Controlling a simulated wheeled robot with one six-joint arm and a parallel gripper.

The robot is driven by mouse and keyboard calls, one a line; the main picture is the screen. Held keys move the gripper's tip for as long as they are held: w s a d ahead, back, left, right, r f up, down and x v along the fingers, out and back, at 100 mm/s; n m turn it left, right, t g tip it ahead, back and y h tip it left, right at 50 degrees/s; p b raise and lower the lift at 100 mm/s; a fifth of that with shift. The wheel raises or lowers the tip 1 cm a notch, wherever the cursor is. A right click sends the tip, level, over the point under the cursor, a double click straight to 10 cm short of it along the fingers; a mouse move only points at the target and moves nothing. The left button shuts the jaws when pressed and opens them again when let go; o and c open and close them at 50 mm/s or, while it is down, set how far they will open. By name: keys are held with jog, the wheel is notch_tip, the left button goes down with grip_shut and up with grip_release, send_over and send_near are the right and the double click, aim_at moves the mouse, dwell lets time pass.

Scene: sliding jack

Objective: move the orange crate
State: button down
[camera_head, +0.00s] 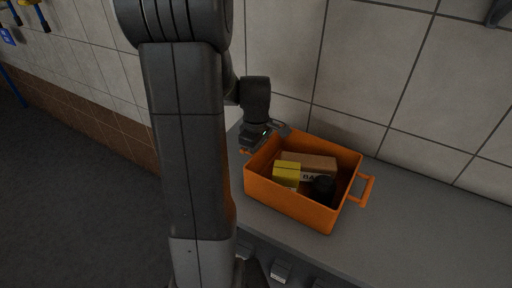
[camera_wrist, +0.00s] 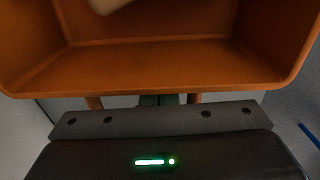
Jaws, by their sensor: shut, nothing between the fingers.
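The orange crate (camera_head: 287,196) stands upright on a grey counter (camera_head: 420,220) against the tiled wall. It has a loop handle (camera_head: 366,190) on its right end. Inside it are a brown box (camera_head: 318,161), a yellow box (camera_head: 286,174) and a dark round object (camera_head: 323,187). My gripper (camera_head: 270,132) is at the crate's left end, by the left handle, which is mostly hidden behind it. In the wrist view the crate (camera_wrist: 165,68) fills the upper part, its near wall just beyond my gripper (camera_wrist: 157,100). The fingers are shut; I cannot tell whether they touch the handle.
The tiled wall (camera_head: 400,70) rises close behind the crate. The counter is clear to the right of the crate. Dark fittings (camera_head: 280,270) line the counter's front edge. Blue and yellow items hang on the wall at far left. The floor at left is open.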

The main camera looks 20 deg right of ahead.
jog(key=shift+s+d, duration=0.1)
jog(key=s+d, duration=0.6)
jog(key=s, duration=0.1)
jog(key=s+d, duration=0.7)
jog(key=s, duration=0.1)
jog(key=s+d, duration=0.6)
jog(key=s, duration=0.2)
jog(key=shift+d, duration=0.15)
jog(key=shift+r, duration=0.1)
